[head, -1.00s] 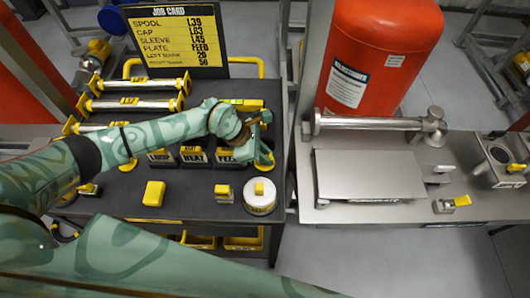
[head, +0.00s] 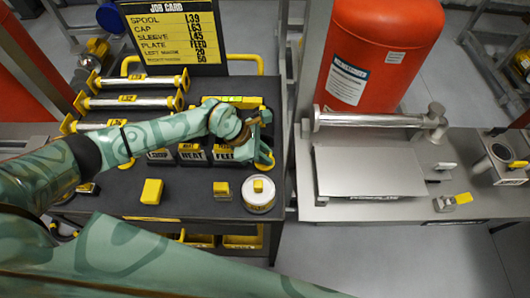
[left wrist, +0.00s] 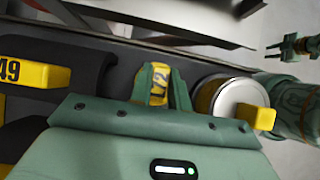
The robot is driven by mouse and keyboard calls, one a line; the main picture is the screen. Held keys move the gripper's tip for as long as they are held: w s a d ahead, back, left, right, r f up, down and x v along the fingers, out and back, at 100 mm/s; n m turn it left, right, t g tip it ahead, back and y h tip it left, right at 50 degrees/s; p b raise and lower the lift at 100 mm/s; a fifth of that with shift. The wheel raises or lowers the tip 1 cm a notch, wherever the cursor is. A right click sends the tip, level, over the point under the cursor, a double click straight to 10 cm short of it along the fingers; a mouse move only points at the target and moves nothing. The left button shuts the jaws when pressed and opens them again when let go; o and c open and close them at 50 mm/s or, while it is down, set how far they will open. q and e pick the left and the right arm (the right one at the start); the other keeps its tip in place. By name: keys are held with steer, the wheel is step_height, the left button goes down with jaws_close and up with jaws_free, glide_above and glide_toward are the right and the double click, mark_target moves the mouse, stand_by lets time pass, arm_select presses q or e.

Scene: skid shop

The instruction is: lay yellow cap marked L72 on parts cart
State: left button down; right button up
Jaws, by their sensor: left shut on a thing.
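My left gripper (head: 266,160) is over the right side of the dark parts cart (head: 110,222), near the cart's right edge. In the left wrist view my left gripper (left wrist: 160,85) is shut on a yellow cap (left wrist: 158,84). Its black marking is partly covered by the fingers and looks like L72. I cannot tell whether the cap touches the cart top. A small green part of my right arm, apparently its gripper (left wrist: 295,46), shows in the left wrist view, too small to judge.
A white round piece with a yellow knob (head: 259,197), a small yellow-topped block (head: 222,190) and a yellow block (head: 152,191) stand on the cart's front. Labelled black blocks (head: 193,155) and spools (head: 130,103) lie behind. A steel bench (head: 340,211) is right, across a gap.

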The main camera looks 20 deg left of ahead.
arm_select(q)
steer(key=shift+s+a+f, duration=0.15)
steer(key=shift+a+f, duration=0.05)
steer(key=shift+f, duration=0.2)
steer(key=shift+s+a+f, duration=0.1)
steer(key=shift+s+f, duration=0.1)
steer(key=shift+f, duration=0.15)
steer(key=c, duration=1.3)
jaws_free()
steer(key=shift+f, duration=0.1)
steer(key=shift+c, duration=0.5)
steer(key=shift+a, duration=0.1)
steer(key=shift+w+r+p, duration=0.1)
steer(key=shift+r+p, duration=0.3)
steer(key=shift+r, duration=0.4)
step_height(320, 180, up, 7)
steer(key=p, duration=0.5)
steer(key=shift+w+r, duration=0.1)
steer(key=shift+w, duration=0.05)
